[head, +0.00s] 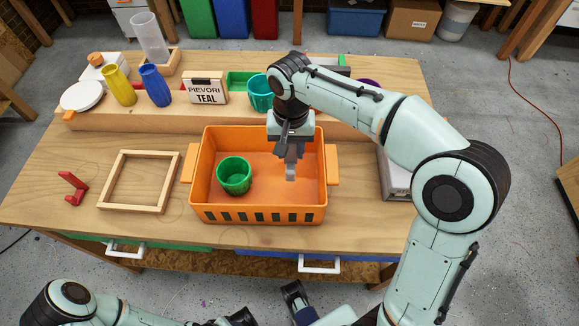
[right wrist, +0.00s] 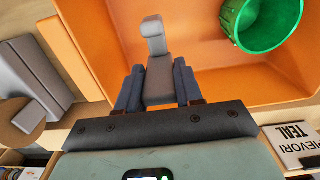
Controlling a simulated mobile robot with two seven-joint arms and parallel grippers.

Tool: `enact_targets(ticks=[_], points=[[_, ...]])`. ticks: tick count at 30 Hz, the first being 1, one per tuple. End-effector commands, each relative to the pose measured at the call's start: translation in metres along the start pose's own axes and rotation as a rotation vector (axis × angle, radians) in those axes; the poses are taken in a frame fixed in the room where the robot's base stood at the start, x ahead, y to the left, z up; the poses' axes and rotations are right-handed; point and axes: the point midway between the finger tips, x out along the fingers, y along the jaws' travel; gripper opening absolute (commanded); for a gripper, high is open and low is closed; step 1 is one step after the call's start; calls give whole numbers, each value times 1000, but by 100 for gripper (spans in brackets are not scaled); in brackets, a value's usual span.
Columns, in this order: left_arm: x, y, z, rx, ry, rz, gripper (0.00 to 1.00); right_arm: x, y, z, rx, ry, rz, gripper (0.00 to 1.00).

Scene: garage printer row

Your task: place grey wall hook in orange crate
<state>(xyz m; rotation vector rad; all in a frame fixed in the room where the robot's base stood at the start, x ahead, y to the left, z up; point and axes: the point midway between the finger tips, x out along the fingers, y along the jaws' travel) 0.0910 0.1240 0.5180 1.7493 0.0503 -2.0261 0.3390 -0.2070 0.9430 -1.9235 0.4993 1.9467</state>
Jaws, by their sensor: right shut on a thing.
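The orange crate (head: 262,214) stands on the wooden bench, with a green ribbed cup (head: 234,175) inside its left half. My right gripper (head: 291,151) is over the right half of the crate, pointing down. It is shut on the grey wall hook (head: 290,172), whose lower end hangs below the fingers within the crate's outline. In the right wrist view the hook (right wrist: 154,45) sticks out from between the two dark fingers, above the orange floor. I cannot tell whether it touches the floor. Part of my left arm shows at the bottom edge; its jaw state is unclear.
A wooden frame (head: 103,180) and a red hook (head: 72,188) lie left of the crate. A raised shelf behind holds a teal cup (head: 260,92), a PIEVORI TEAL box (head: 205,88) and yellow and blue vases. A grey box (head: 394,178) stands at right, partly behind my arm.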

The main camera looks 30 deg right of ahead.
Motion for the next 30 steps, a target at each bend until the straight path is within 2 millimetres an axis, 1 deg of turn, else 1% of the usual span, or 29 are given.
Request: enact_targets(ticks=[1, 3, 8, 12, 15, 18, 25, 29, 30], points=[[3, 0, -1, 1, 4, 1, 43, 12, 0, 0, 0, -3, 2, 6], [4, 0, -2, 1, 7, 1, 43, 21, 0, 0, 0, -2, 2, 6], [5, 0, -3, 1, 10, 2, 43, 32, 0, 0, 0, -1, 1, 6], [9, -1, -5, 2, 15, 3, 43, 54, 0, 0, 0, -2, 2, 6], [10, -1, -6, 2, 18, 4, 43, 67, 0, 0, 0, -2, 1, 6], [10, -1, -7, 2, 20, 5, 43, 71, 0, 0, 0, -1, 0, 6], [10, -1, -7, 2, 20, 5, 43, 70, 0, -1, 0, 0, -1, 6], [12, -1, -8, 3, 22, 5, 43, 74, 0, -1, 0, 0, -1, 6], [11, -1, -8, 3, 22, 5, 43, 74, 0, -1, 0, 0, -1, 49]])
